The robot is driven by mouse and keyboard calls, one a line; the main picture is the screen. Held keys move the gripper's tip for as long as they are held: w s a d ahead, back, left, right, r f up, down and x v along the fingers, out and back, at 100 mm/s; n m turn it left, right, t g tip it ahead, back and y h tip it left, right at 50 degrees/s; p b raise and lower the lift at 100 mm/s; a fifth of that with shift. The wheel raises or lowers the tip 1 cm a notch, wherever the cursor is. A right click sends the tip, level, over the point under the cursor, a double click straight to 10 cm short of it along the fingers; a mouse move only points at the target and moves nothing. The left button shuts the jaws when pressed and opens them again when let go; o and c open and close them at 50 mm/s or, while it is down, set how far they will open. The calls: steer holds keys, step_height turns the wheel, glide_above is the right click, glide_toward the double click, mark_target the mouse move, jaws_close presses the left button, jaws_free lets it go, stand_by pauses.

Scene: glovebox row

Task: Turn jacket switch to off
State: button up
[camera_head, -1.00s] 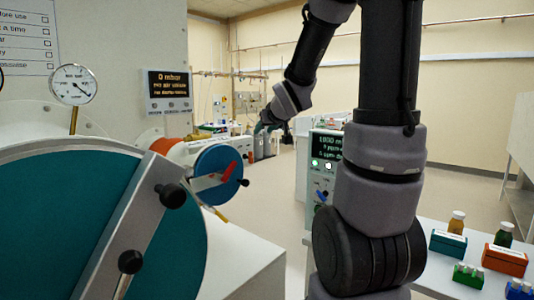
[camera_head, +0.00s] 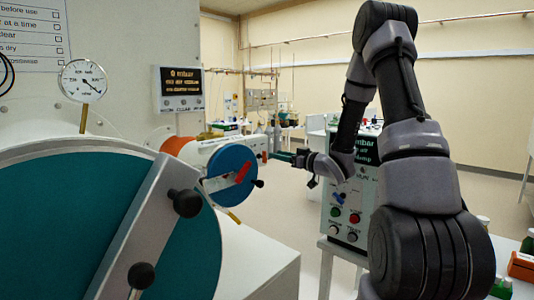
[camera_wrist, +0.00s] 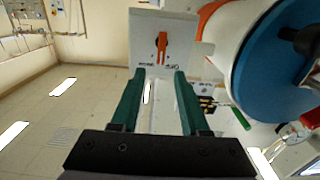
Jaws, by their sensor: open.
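In the wrist view an orange-red lever switch (camera_wrist: 162,48) stands upright on a white panel (camera_wrist: 180,28), with small dark lettering beneath it that I cannot read. I take it to be the jacket switch. My gripper (camera_wrist: 160,75) has its two green fingers open and apart, pointing at the panel, with the lever between and beyond their tips. Nothing is held. In the head view my gripper (camera_head: 282,157) is right of the blue round door, and a small red part (camera_head: 264,156) shows by its tips.
The blue round door (camera_head: 230,174) with a red handle and dark knob sits close by; it also fills the right of the wrist view (camera_wrist: 275,60). A control box (camera_head: 345,205) with buttons stands beneath my arm. A large teal disc (camera_head: 70,220) is at left.

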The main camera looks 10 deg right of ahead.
mark_target(266, 152)
steer(key=x, duration=0.7)
steer(key=shift+w+a, duration=0.1)
steer(key=shift+a, duration=0.05)
jaws_close()
